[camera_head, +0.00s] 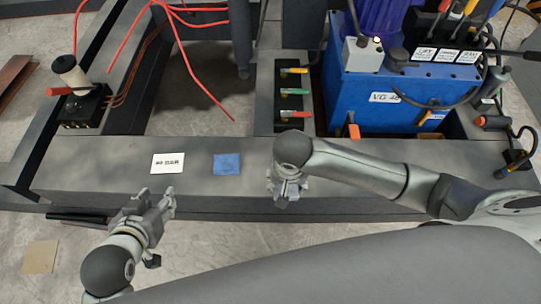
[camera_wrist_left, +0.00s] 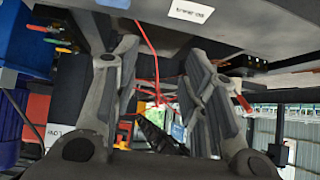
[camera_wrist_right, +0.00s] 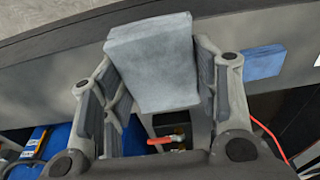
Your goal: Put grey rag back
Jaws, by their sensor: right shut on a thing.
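The grey rag (camera_wrist_right: 152,62) is a flat, light grey square held between the fingers of my right gripper (camera_wrist_right: 155,100) in the right wrist view. In the head view my right gripper (camera_head: 285,192) is over the front of the dark grey beam (camera_head: 100,168), and I cannot make out the rag there. My left gripper (camera_head: 148,212) is open and empty in front of the beam's front edge. Its spread fingers (camera_wrist_left: 160,95) also show in the left wrist view.
A blue cloth (camera_head: 227,164) and a white label (camera_head: 167,163) lie on the beam left of my right gripper. Behind stand a switch tray (camera_head: 293,105), a blue unit (camera_head: 370,100) and a joystick box (camera_head: 85,105). Red cables (camera_head: 200,80) hang behind. A tan square (camera_head: 40,257) lies on the floor.

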